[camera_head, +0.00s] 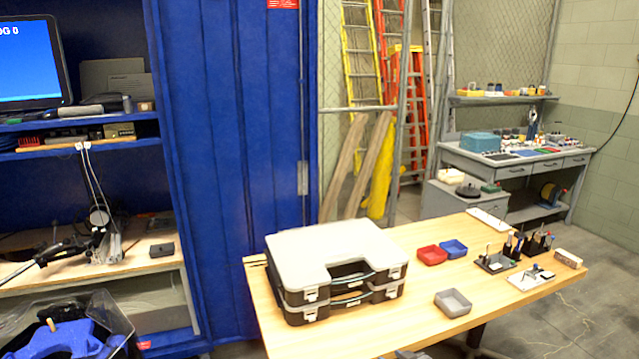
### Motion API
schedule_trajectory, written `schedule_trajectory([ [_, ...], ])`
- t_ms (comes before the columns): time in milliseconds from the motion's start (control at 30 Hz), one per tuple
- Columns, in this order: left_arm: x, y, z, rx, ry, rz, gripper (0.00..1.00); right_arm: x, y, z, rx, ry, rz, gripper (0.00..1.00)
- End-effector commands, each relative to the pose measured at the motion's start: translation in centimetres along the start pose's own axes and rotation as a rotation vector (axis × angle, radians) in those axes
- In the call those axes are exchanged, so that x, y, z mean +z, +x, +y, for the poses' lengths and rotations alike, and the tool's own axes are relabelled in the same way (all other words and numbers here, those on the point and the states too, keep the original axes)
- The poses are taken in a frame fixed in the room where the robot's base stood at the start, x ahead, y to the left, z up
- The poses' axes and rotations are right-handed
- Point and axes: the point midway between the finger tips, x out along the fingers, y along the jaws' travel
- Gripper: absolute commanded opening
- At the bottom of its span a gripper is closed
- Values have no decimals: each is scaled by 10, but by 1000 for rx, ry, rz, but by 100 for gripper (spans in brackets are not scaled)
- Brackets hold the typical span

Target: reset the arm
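Neither of my grippers can be made out in the head view, and no arm of mine is clearly seen. A thin black jointed device (60,250) reaches in from the left edge over the shelf of the blue cabinet; it looks like bench equipment. A small grey-blue piece (410,354) shows at the bottom edge, too cut off to identify.
A wooden table (400,325) holds a grey-lidded black case (335,250), a red bin (432,254), a blue bin (453,249), a grey bin (453,302) and small tools. A blue cabinet (235,150) stands left. Ladders and a grey workbench stand behind.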

Motion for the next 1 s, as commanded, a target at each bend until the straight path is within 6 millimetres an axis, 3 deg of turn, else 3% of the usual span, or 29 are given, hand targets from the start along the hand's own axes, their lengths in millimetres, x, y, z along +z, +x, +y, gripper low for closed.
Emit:
schedule_trajectory([
  [33,0,0,0,0,0,0,42,17,-13,-18,-4,5,-41,42],
  [200,0,0,-1,-1,1,-1,42,64,-58,-60,8,15,-185,42],
  [500,1,0,-1,-2,2,-1,42,130,-161,-113,65,57,-441,42],
  [700,1,0,-1,-2,2,-1,42,158,-224,-132,112,92,-583,42],
  [1000,1,0,-1,-2,1,-2,42,176,-281,-144,159,130,-705,42],
])
